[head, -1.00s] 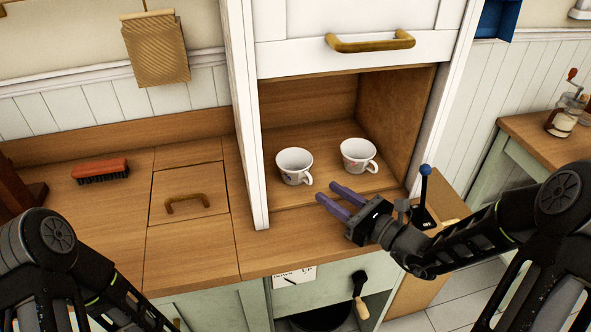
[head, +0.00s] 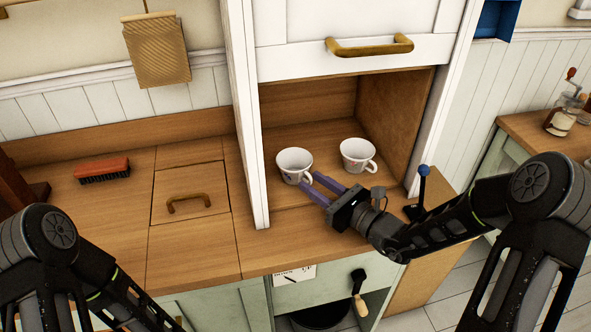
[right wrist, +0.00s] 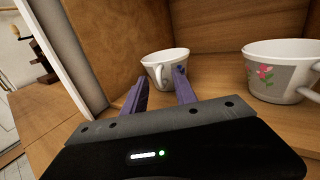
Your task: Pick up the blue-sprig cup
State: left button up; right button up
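Two white cups stand upright on the wooden shelf inside the open compartment. The left cup (head: 293,163) is the one my right gripper (head: 313,186) points at; it also shows in the right wrist view (right wrist: 165,62), handle toward me. Its own print is too small or hidden to read surely. The right cup (head: 357,153) shows a pink-red flower with green leaves in the right wrist view (right wrist: 270,68), so the left one seems to be the blue-sprig cup. My right gripper's purple fingers are apart, tips close to the left cup's handle side; contact cannot be told. My left gripper is out of view.
White posts frame the compartment, with a door with a brass handle (head: 370,45) above. A red brush (head: 102,169) and a lidded hatch lie on the counter at left. A blue-knobbed lever (head: 423,190) stands near my right arm.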

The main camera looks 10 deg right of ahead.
jog(key=shift+c, duration=0.2)
grip_shut()
dwell(1.1)
